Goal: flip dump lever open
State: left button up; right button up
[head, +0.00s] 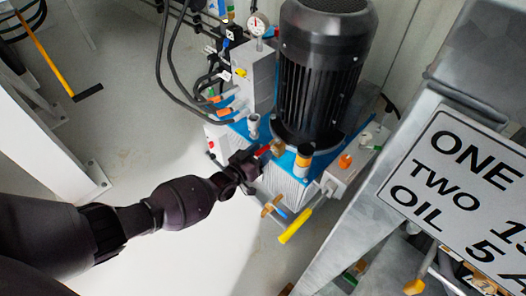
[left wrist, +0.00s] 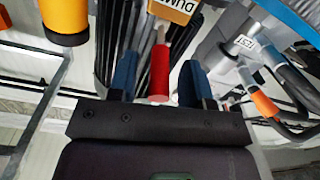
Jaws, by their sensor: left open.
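The dump lever shows in the left wrist view as a red-sleeved handle (left wrist: 160,72) on a metal rod. A yellow-orange tag (left wrist: 172,10) with partly cut-off lettering, seemingly "DUMP", is at its top. In the head view a small red part of the lever (head: 263,150) shows at the gripper's tip. My left gripper (head: 262,157) reaches the front of the pump unit. In the left wrist view its two blue fingers (left wrist: 158,82) are open, one on each side of the red handle, with visible gaps. My right gripper is not in view.
A black motor (head: 322,75) stands on the pump unit. A yellow-handled lever (head: 295,225) sticks out below. A lettered sign (head: 465,185) on a grey frame stands at right.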

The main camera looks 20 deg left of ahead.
pick_arm(q)
jog(key=shift+w+d, duration=0.15)
jog(key=shift+w, duration=0.35)
grip_shut()
jog(key=shift+r, duration=0.15)
